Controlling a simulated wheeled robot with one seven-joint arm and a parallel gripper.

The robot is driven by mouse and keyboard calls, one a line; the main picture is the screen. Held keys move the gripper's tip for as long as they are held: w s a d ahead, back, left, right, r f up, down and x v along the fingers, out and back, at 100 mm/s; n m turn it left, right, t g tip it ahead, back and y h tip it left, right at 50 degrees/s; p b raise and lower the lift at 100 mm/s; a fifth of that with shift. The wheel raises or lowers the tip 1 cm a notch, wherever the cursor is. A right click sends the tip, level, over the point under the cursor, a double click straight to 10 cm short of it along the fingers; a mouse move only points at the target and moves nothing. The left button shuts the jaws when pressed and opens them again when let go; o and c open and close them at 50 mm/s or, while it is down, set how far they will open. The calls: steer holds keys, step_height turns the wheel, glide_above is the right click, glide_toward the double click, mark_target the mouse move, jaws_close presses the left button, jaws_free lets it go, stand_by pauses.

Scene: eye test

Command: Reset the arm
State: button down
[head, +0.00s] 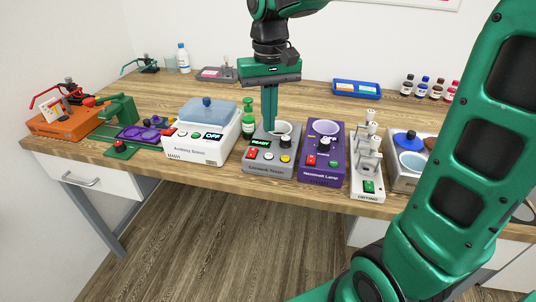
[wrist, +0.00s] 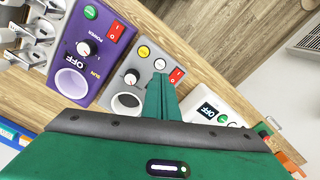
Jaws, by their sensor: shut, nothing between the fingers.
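My green arm bends in from the right and top of the head view. My gripper (head: 269,128) points down with its fingers together and nothing between them, over or just in front of the grey device (head: 265,165) whose display reads READY. The shut fingers also show in the wrist view (wrist: 162,84), beside the round opening (wrist: 127,101) of that grey device. I cannot tell whether the fingertips touch it.
A drying rack (head: 367,175), a blue tray (head: 357,90) and small bottles (head: 422,88) are further right. Bare wood (head: 315,98) lies behind.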

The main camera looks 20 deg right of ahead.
steer(key=s+d+m, duration=0.1)
steer(key=s+d, duration=0.2)
steer(key=d, duration=0.1)
steer(key=s+d+f, duration=0.1)
steer(key=s+d, duration=0.2)
steer(key=s+d+f+m, duration=0.1)
steer(key=s+d, duration=0.3)
steer(key=shift+d+f+m, duration=0.25)
steer(key=shift+d+m, duration=0.05)
steer(key=shift+d, duration=0.05)
steer(key=s+d+f+m, duration=0.1)
steer(key=s+d+f, duration=0.1)
steer(key=s, duration=0.4)
steer(key=s+d+f+m, duration=0.1)
steer(key=s+d+f, duration=0.2)
steer(key=s, duration=0.4)
steer(key=shift+d+f+m, duration=0.2)
steer(key=shift+d+m, duration=0.1)
steer(key=shift+d, duration=0.15)
steer(key=shift+s, duration=0.1)
steer(key=shift+w+f, duration=0.35)
steer(key=shift+w, duration=0.4)
steer(key=shift+s+r, duration=0.1)
steer(key=shift+s, duration=0.1)
